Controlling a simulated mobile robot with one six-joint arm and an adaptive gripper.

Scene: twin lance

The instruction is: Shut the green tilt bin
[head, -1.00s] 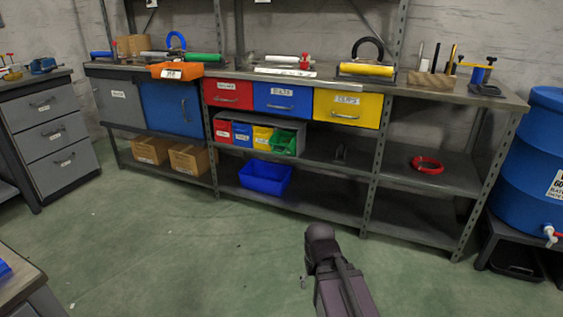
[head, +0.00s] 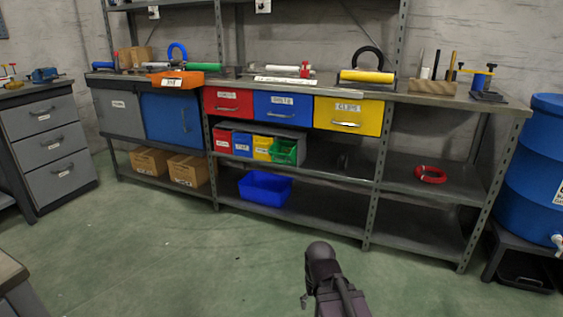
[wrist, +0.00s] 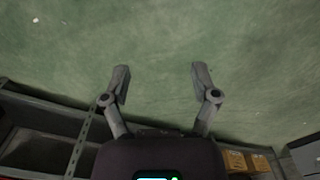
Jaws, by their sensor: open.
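The green tilt bin (head: 284,151) is the rightmost of a row of small coloured bins on the shelf under the red, blue and yellow drawers. Its front seems to lean outward, unlike the bins beside it. My gripper (wrist: 160,78) is open and empty in the wrist view, its two fingers apart over the green floor. In the head view my arm rises at bottom centre, in front of the bench and well short of the bin. The fingers are hidden there. The wrist view does not show the bin.
Red (head: 222,141), blue (head: 242,144) and yellow (head: 263,148) small bins stand left of the green one. A blue open tub (head: 265,188) sits on the lower shelf below. A shelf post (head: 376,170) stands to the right. The floor in front is clear.

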